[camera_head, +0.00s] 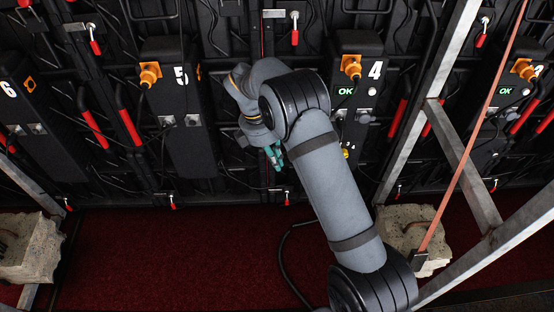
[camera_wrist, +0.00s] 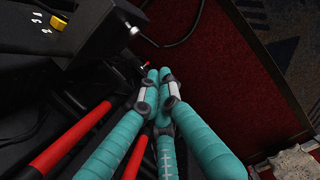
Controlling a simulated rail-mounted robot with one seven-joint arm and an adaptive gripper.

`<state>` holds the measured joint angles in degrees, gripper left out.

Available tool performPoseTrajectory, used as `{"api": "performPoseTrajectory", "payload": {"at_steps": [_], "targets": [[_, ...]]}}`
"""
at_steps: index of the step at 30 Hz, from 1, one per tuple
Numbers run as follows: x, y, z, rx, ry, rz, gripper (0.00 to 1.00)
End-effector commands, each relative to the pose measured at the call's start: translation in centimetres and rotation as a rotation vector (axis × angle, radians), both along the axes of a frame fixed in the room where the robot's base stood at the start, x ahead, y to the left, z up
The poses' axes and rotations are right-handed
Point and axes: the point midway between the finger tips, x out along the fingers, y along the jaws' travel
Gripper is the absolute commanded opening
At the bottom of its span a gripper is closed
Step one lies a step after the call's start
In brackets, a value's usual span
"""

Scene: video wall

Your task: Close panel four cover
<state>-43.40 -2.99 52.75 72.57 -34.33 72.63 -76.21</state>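Panel four (camera_head: 361,52) is a black box with a white 4, an orange connector and a lit green OK display, right of centre in the head view. My arm hides much of its lower left. A yellow knob and small white marks show at its lower part. In the wrist view, a black box with a yellow part (camera_wrist: 58,22) is at upper left; I cannot tell which part is the cover or how far it stands open. My gripper (camera_head: 274,156) is left of and below panel four. Its teal fingers (camera_wrist: 158,74) are together at the tips with nothing visible between them.
Panel five (camera_head: 180,100) stands left of my gripper and panel six (camera_head: 18,85) is farther left. Red handles (camera_head: 131,128) and black cables stick out around the panels. Metal struts (camera_head: 468,165) and a concrete block (camera_head: 405,225) are at right. The dark red floor (camera_head: 180,255) below is mostly clear.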

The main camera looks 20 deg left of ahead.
Motion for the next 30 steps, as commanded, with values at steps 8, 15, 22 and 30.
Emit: {"api": "performPoseTrajectory", "payload": {"at_steps": [8,15,22,30], "targets": [[0.4,-1.4,-6.2,-0.001,0.003,-0.004,0.00],[1.4,-4.3,-6.0,0.001,0.000,-0.005,0.00],[1.7,-5.1,-5.9,0.002,0.000,-0.002,0.00],[1.7,-5.1,-5.9,0.001,0.001,-0.002,0.00]]}}
